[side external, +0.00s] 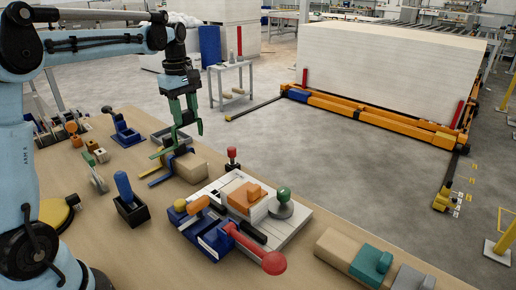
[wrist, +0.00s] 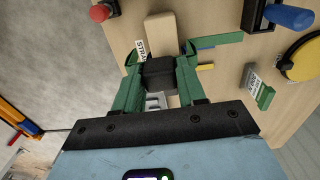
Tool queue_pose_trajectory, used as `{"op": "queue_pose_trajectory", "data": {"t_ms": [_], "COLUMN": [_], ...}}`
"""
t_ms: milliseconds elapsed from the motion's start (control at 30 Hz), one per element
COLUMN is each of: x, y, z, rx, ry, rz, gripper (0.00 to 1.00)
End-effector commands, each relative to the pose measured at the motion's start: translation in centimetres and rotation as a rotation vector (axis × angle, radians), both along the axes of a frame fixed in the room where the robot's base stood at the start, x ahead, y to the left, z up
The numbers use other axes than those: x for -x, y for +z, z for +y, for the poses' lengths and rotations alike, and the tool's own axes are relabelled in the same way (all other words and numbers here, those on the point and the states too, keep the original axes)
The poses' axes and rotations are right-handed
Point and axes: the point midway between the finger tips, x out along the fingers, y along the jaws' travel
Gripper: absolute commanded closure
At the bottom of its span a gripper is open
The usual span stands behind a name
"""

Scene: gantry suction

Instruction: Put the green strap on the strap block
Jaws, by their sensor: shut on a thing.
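The strap block is a tan block (side external: 191,167) on the bench, also seen beyond my gripper in the wrist view (wrist: 160,30), with a partly hidden "STRAP" label (wrist: 140,48) beside it. My gripper (side external: 187,142) is just above its left end, shut on a black grip (wrist: 160,73) between the green fingers. The green strap (wrist: 216,40) runs out sideways past the right finger in the wrist view; the side view shows it left of the fingers (side external: 161,153). The fingers hide where strap and grip join. Blue (side external: 160,180) and yellow (side external: 160,170) straps extend left from the block.
A white fixture with an orange block (side external: 243,194) and a red-knobbed lever (side external: 273,262) stands right of the block. A blue-handled tool in a black holder (side external: 130,205) stands at the front left. A red-knobbed post (side external: 232,155) is close on the right.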

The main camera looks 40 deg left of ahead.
Motion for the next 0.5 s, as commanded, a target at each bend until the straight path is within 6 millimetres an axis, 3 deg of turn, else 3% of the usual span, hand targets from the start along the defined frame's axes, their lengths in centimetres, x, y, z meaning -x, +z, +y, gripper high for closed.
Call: {"op": "queue_pose_trajectory", "data": {"t_ms": [267,500], "x": [0.0,0.0], "y": [-0.5,-2.5], "z": [0.0,-0.1], "rx": [0.000,0.000], "ry": [0.000,0.001], "rz": [0.000,0.000], "gripper": [0.91,0.91]}}
